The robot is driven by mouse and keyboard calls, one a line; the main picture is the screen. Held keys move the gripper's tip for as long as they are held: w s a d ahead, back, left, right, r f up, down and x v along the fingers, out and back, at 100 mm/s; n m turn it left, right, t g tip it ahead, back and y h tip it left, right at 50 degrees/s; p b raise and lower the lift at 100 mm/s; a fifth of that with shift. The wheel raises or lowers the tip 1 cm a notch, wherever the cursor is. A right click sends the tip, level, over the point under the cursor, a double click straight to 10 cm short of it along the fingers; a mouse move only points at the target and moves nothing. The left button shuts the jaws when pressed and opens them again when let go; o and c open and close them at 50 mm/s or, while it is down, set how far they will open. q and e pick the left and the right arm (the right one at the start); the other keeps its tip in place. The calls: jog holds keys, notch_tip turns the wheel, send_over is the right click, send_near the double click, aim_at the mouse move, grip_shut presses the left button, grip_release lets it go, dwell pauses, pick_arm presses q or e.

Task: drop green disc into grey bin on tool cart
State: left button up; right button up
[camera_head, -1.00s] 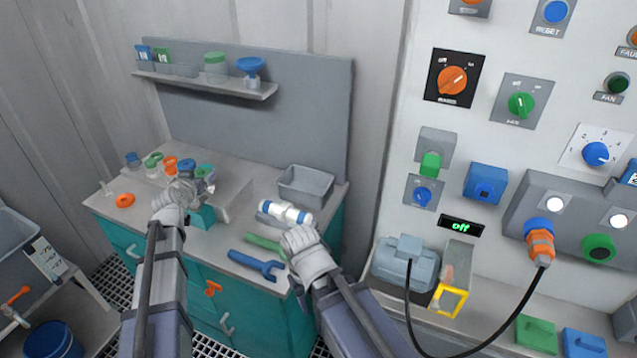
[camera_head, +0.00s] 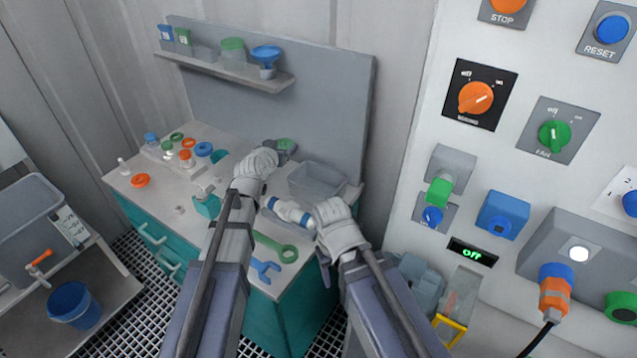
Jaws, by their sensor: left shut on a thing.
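The green disc (camera_head: 284,144) is held at the tip of my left gripper (camera_head: 280,152), which is shut on it. The gripper is above the back of the tool cart (camera_head: 214,160), up and to the left of the grey bin (camera_head: 317,182). The bin is an open rectangular tub near the cart's back right corner; no disc shows in it. My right gripper (camera_head: 325,268) is at the cart's right front edge, below the white bottle; its jaws are mostly hidden behind its own wrist.
A white bottle with blue bands (camera_head: 290,213) lies in front of the bin. A green wrench (camera_head: 274,247) and blue wrench (camera_head: 265,271) lie near the front. Rings and jars crowd the cart's left. A shelf (camera_head: 225,68) hangs behind; a control panel (camera_head: 500,190) stands right.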

pick_arm(q)
jog(key=s+d+r+m+h+p, duration=0.1)
jog(key=s+d+r, duration=0.15)
jog(key=d, duration=0.55)
notch_tip(320, 180, down, 7)
jog(key=b, duration=0.6)
jog(key=shift+r, duration=0.15)
jog(key=shift+s, duration=0.1)
jog(key=o, duration=1.3)
jog(key=shift+c, duration=0.2)
jog(key=p+v, duration=0.3)
jog(key=v, duration=0.4)
jog(key=shift+s+a+r, duration=0.2)
jog(key=shift+s+a, duration=0.05)
jog(key=shift+s, duration=0.05)
